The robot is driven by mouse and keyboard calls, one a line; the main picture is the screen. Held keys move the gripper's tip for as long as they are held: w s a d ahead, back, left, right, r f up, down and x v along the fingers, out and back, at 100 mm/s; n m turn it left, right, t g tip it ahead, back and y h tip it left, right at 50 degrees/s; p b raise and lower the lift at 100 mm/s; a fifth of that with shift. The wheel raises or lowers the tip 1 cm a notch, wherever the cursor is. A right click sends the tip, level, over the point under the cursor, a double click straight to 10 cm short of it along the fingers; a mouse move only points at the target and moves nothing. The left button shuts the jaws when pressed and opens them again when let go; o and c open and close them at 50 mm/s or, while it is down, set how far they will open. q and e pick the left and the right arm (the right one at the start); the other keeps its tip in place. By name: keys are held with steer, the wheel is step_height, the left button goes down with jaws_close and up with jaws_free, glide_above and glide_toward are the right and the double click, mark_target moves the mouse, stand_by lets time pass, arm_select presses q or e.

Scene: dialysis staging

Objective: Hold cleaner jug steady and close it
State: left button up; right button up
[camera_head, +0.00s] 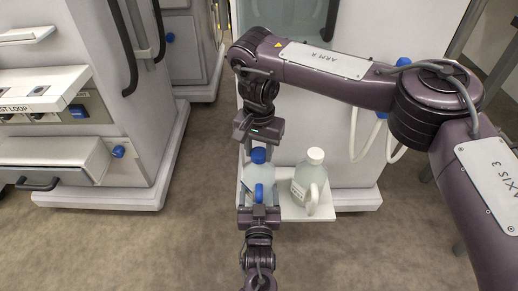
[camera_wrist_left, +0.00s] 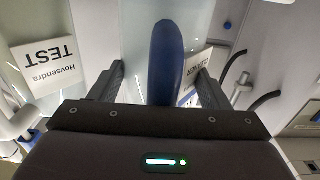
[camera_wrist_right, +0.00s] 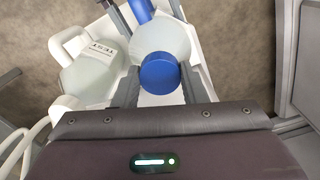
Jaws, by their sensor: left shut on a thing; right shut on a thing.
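The cleaner jug (camera_head: 248,182) has a translucent body, a blue cap (camera_head: 258,156) and a blue handle (camera_head: 258,190). It stands upright on a white shelf, left of another jug. My left gripper (camera_head: 258,205) is shut on the handle from the near side. The handle (camera_wrist_left: 165,62) rises between its fingers in the left wrist view. My right gripper (camera_head: 259,145) comes from above and is shut on the cap. The cap (camera_wrist_right: 158,76) sits on the jug's neck between its fingers in the right wrist view. The thread under the cap is hidden.
A white jug (camera_head: 311,180) with a white cap and a TEST label stands close at the right on the same shelf (camera_head: 309,213). White hoses (camera_head: 365,145) hang farther right. A machine with an open drawer (camera_head: 52,158) stands at the left. The floor in front is clear.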

steer(key=o, duration=0.9)
steer(key=shift+o, duration=0.2)
steer(key=shift+r, duration=0.1)
steer(key=shift+r, duration=2.2)
steer(key=shift+c, duration=0.4)
